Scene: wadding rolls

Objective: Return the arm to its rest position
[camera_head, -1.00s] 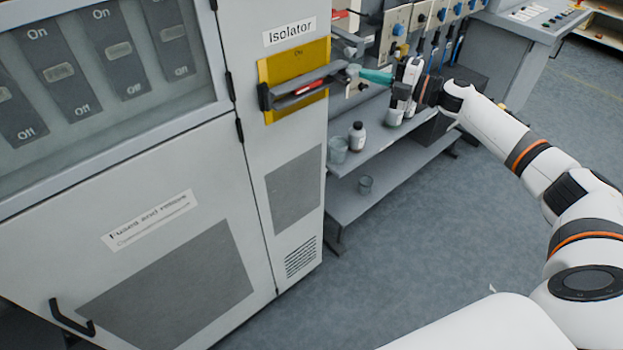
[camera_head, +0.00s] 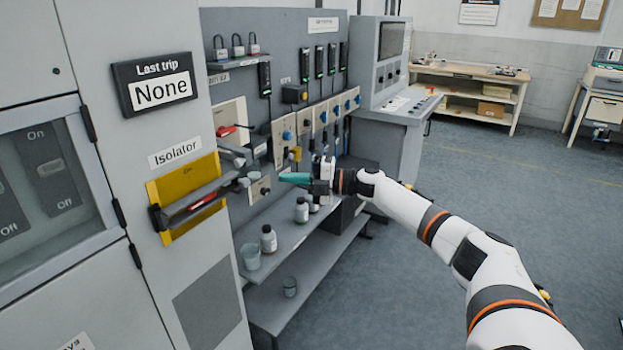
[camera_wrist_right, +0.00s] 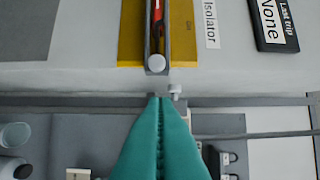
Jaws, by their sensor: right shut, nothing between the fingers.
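My right arm reaches in from the lower right in the head view. Its right gripper (camera_head: 296,178), with teal fingers, is shut and empty, in front of the shelf and panel and just right of the isolator handle's end. In the right wrist view the teal fingers (camera_wrist_right: 160,110) lie pressed together, their tips apart from the handle's round end. The isolator handle (camera_head: 195,200), grey with a red strip, lies across a yellow plate (camera_head: 165,190) on the grey cabinet; it also shows in the wrist view (camera_wrist_right: 156,45). My left gripper is not in view.
A shelf (camera_head: 290,232) below the gripper holds bottles (camera_head: 268,239) and a clear cup (camera_head: 250,256). A console (camera_head: 400,105) stands beyond. The floor (camera_head: 400,290) at right is open.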

